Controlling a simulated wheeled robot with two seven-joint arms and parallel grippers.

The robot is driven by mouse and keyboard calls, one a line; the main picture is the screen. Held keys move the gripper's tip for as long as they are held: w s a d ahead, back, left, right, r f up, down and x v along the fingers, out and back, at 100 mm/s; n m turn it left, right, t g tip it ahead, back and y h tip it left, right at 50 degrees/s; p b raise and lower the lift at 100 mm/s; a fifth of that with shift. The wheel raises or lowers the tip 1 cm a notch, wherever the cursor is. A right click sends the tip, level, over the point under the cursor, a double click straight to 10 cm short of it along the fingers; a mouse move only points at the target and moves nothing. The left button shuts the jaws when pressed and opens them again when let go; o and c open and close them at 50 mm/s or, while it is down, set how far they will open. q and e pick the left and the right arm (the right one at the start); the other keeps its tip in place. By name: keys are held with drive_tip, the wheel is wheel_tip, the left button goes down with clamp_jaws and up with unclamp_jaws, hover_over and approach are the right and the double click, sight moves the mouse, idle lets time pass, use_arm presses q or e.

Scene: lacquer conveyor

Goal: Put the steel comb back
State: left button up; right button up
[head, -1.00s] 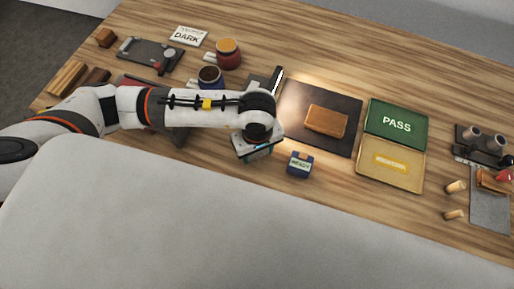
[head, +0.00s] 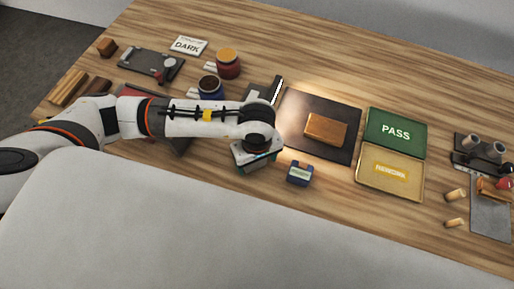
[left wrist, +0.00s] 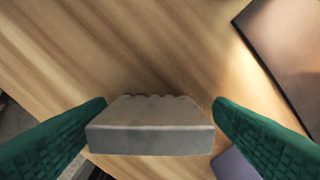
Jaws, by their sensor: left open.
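A grey metal block with a scalloped far edge, which looks like the steel comb (left wrist: 150,137), lies between the fingers of my left gripper (left wrist: 160,106) in the left wrist view. The two green fingers stand apart on either side of the comb, and the gripper is open. I cannot tell whether the comb rests on the table. In the head view my left gripper (head: 256,162) points down left of the dark mat, and the comb is hidden beneath it. My right gripper does not show.
A small blue box (head: 300,173) stands just right of the gripper. The dark mat (head: 340,107) carries a brown block (head: 325,129). Green PASS (head: 395,132) and yellow REWORK (head: 390,170) trays lie farther right. Two jars (head: 228,63) (head: 210,88) stand behind my arm.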

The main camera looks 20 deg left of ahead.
use_arm(q)
wheel_tip(320, 180, up, 12)
drive_tip(key=b, duration=0.2)
drive_tip(key=shift+f, duration=0.2)
idle(1.3)
